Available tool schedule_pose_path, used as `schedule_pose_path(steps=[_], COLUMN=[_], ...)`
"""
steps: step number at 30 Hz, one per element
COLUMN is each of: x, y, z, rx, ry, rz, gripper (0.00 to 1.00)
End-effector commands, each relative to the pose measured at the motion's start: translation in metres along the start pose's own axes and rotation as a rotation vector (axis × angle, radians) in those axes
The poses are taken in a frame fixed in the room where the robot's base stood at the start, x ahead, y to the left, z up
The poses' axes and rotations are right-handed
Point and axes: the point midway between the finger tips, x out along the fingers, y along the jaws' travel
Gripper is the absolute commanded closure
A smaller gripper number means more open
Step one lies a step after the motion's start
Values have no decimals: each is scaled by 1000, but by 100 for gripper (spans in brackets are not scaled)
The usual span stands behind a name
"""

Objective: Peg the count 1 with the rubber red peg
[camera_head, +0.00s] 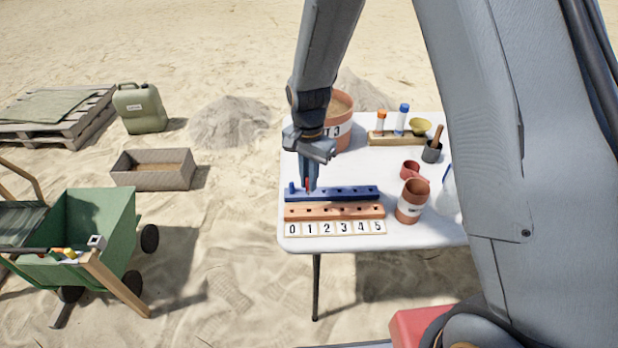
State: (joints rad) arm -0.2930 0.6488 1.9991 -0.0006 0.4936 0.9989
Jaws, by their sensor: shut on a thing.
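My gripper (309,177) points down over the left part of the blue peg rail (352,194) and is shut on a red peg (308,185). Only a small strip of the red peg shows between the fingers. It is at the rail's second hole position from the left, roughly in line with the label 1 (309,229). I cannot tell whether its lower end is in the hole or just above it. A blue peg (291,187) stands at the left end of the blue rail. An orange rail (350,211) with holes lies in front, behind the number strip 0 to 5 (335,236).
The white table (385,178) also holds a large pot (345,108) behind my gripper, a rack (384,139) with tubes, a red cup (410,169) and a brown pot (411,201) to the right. My arm hides the table's right side.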

Motion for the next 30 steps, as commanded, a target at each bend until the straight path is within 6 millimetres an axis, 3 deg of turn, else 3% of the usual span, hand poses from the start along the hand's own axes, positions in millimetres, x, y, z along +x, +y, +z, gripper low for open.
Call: schedule_pose_path(steps=[19, 30], x=[51, 58], y=[0, 0], z=[-1, -1], rx=[1, 1], ry=[0, 0], rz=[0, 0], gripper=[100, 100])
